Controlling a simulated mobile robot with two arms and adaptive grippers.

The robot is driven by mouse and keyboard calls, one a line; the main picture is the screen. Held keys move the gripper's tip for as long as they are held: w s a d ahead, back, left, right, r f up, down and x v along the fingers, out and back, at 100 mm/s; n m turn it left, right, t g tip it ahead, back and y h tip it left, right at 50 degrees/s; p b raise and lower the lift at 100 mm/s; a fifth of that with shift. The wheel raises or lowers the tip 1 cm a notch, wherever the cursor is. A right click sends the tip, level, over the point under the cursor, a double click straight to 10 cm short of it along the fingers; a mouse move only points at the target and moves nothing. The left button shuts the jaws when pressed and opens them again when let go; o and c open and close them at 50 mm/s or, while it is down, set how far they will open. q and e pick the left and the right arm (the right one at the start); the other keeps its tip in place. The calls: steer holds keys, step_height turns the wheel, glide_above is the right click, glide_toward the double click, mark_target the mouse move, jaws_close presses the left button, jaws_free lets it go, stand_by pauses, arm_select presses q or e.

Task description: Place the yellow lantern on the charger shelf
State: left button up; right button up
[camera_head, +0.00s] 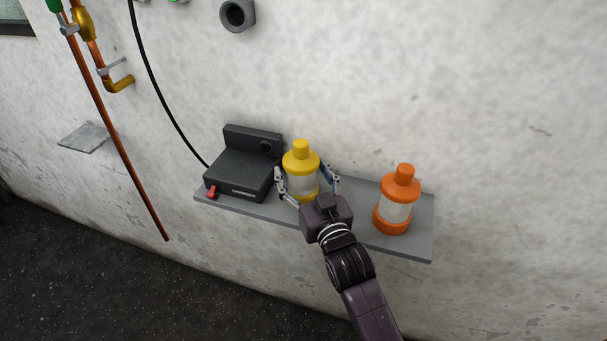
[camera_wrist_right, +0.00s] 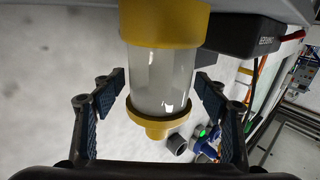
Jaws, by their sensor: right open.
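The yellow lantern (camera_head: 301,162) has a clear middle section and stands upright on the grey shelf (camera_head: 418,238), just right of the black charger box (camera_head: 240,172). My right gripper (camera_head: 306,178) is open, with one finger on each side of the lantern. In the right wrist view, which is upside down, the lantern (camera_wrist_right: 159,75) is between the spread fingers, with visible gaps on both sides. The gripper body hides part of the lantern's base in the head view. My left gripper is in neither view.
An orange lantern (camera_head: 398,200) stands on the right part of the shelf, close to my right arm. A black cable (camera_head: 160,92) runs down to the charger box. A copper pipe (camera_head: 118,135) and a small grey plate (camera_head: 84,138) are on the wall at left.

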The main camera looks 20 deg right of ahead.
steer(key=s, duration=0.3)
steer(key=s+b, duration=0.1)
steer(key=s, duration=0.3)
steer(key=s+b, duration=0.1)
steer(key=s, duration=0.2)
steer(key=shift+s+d, duration=0.3)
steer(key=shift+d, duration=0.05)
steer(key=shift+s+r, duration=0.15)
steer(key=shift+s, duration=0.55)
